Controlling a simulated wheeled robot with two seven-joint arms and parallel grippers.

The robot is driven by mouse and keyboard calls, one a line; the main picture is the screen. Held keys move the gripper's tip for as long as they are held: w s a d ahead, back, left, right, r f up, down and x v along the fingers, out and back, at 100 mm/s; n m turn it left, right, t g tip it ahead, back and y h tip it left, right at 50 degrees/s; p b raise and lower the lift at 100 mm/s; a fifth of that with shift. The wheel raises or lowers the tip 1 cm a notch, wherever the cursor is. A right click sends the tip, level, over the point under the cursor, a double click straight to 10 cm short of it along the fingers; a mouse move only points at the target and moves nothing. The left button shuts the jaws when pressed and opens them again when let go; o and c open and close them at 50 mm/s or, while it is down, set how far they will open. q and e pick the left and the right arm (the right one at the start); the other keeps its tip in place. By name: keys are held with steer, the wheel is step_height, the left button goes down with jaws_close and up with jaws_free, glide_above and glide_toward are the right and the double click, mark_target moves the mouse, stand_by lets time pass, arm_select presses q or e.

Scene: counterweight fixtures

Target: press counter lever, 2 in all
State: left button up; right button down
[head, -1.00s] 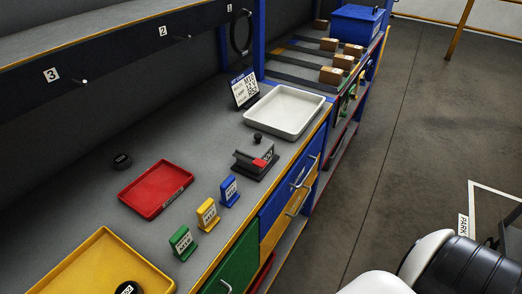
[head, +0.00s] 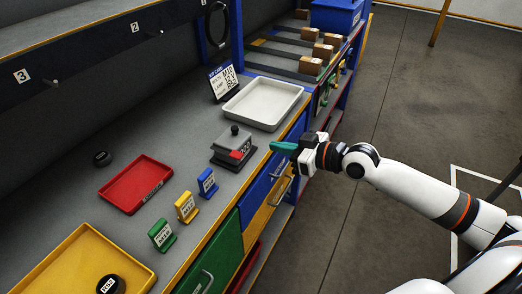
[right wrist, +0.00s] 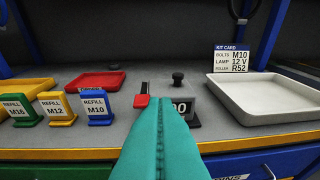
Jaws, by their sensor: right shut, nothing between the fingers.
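The counter (head: 233,148) is a grey box on a dark base near the bench's front edge, with a black knob (head: 235,130) on top and a red lever (head: 237,155) at its front. In the right wrist view the red lever (right wrist: 141,100) stands left of the fingers, and the counter's number face is partly hidden, with a 0 showing. My right gripper (head: 276,146) has teal fingers, shut and empty, just right of the counter and apart from it in the head view. In the right wrist view its fingertips (right wrist: 162,101) cover part of the counter. My left gripper is not in view.
A white tray (head: 300,93) and a kit card (head: 223,82) stand behind the counter. Green, yellow and blue refill signs (head: 185,207) stand in front, with a red tray (head: 110,190) and a yellow tray (head: 45,262) to the left. Blue drawers (head: 262,195) have protruding handles.

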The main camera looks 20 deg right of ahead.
mark_target(226, 152)
steer(key=r, duration=0.1)
steer(key=s+a+r, duration=0.1)
steer(key=s, duration=0.1)
steer(key=shift+a+r+n+y, duration=0.3)
steer(key=shift+r+n+y, duration=0.1)
steer(key=shift+w, duration=0.1)
steer(key=shift+w+a+f+p, duration=0.7)
steer(key=shift+w+a+f, duration=0.35)
steer(key=shift+w, duration=0.2)
steer(key=shift+w+a+f+p, duration=0.7)
steer(key=shift+w+a+f, duration=0.2)
steer(key=shift+w+f, duration=0.3)
steer(key=shift+w+a+f+p, duration=0.7)
steer(key=shift+w+a+f, duration=0.3)
steer(key=shift+w, duration=0.35)
